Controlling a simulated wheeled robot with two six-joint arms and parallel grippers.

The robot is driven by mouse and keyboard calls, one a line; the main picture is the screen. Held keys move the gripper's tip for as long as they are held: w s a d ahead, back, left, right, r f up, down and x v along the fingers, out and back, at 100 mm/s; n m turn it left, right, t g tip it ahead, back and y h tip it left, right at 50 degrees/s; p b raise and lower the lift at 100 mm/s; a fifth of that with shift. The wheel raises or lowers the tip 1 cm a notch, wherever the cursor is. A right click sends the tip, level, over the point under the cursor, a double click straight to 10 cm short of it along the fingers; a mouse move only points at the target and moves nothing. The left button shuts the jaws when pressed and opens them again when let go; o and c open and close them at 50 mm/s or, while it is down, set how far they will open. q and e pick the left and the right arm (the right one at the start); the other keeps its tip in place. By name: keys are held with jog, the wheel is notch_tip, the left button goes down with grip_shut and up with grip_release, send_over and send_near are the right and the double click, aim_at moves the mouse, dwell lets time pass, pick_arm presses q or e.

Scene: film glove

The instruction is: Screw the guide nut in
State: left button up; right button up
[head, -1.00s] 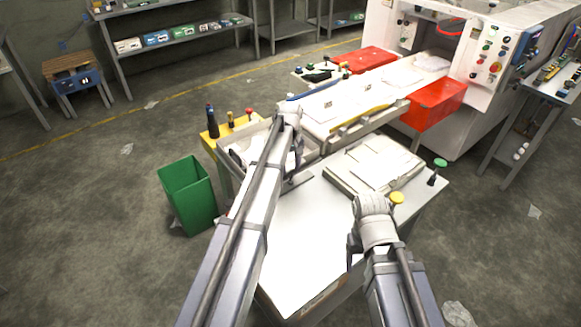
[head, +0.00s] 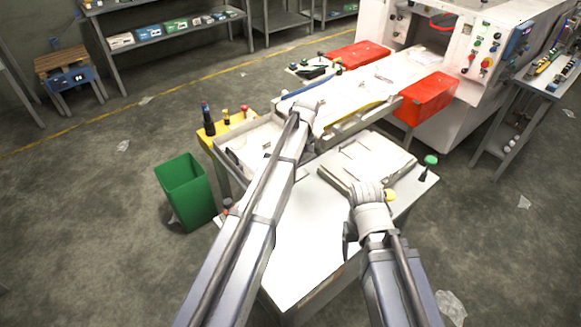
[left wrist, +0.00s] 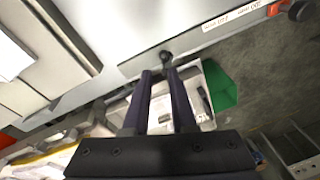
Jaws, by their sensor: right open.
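A small round black knob-like part (left wrist: 166,57), possibly the guide nut, sits at the edge of a pale grey panel (left wrist: 205,38) in the left wrist view. My left gripper (left wrist: 160,73) has two dark fingers apart, with their tips just short of this part. I cannot tell whether they touch it. In the head view my left wrist covers the left gripper and this part. My right gripper (head: 347,243) hangs over the white table's right side, open and mostly hidden by its wrist. No thing shows in it.
The white table (head: 305,240) has a clear front part. A grey flat case (head: 365,160) lies at its back right, near a green-topped tool (head: 430,162). A green bin (head: 185,190) stands left on the floor. Red boxes (head: 428,97) flank the machine's bed.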

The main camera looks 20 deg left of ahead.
pick_arm(q)
jog(key=d+m+y, duration=0.1)
jog(key=d, duration=0.1)
jog(key=s+d+t+y+b, duration=0.1)
jog(key=d, duration=0.2)
jog(key=s+d+m+t+y+b, duration=0.1)
jog(key=d+y, duration=0.1)
jog(key=d, duration=0.1)
jog(key=shift+s+d+r+m, duration=0.2)
jog(key=shift+d+r+m, duration=0.05)
jog(key=shift+r+m, duration=0.05)
grip_shut()
jog(key=shift+t+y, duration=0.4)
jog(key=b+x, duration=0.8)
jog(key=x, duration=0.1)
jog(key=shift+w+d+f, duration=0.1)
jog(key=shift+d+f, duration=0.1)
jog(key=shift+d, duration=0.25)
jog(key=a, duration=0.3)
jog(key=shift+s+r, duration=0.1)
jog(key=shift+s, duration=0.2)
jog(key=shift+s+a, duration=0.1)
jog(key=shift+a, duration=0.55)
